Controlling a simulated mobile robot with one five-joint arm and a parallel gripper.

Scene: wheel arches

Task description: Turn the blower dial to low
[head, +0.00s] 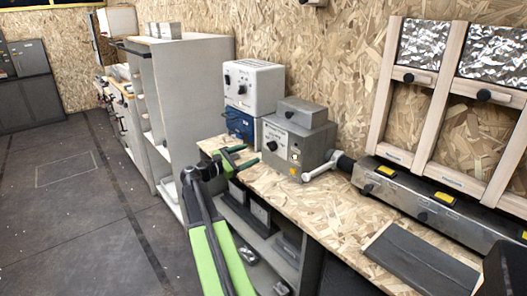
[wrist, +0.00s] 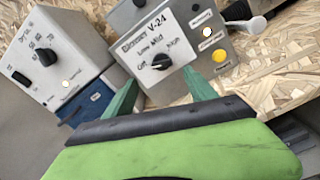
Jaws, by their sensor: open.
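The blower (head: 308,136) is a grey box on the bench. In the wrist view its panel reads "Blower V-24". Its black dial (wrist: 161,62) has the labels Off, Low, Mid and High around its upper side. I cannot tell for sure which label the dial points to. The dial also shows small in the head view (head: 272,146). My gripper (head: 252,155) has green fingers and is open and empty, just left of the blower's front. In the wrist view my gripper (wrist: 162,86) has its fingertips apart, below and on either side of the dial.
A yellow button (wrist: 219,55) and a pale lamp (wrist: 206,32) sit right of the dial. A white box with a knob (head: 253,86) stands on a blue box (head: 240,124) behind. A pipe (head: 323,169) leaves the blower's right side. The front bench (head: 350,215) is mostly bare.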

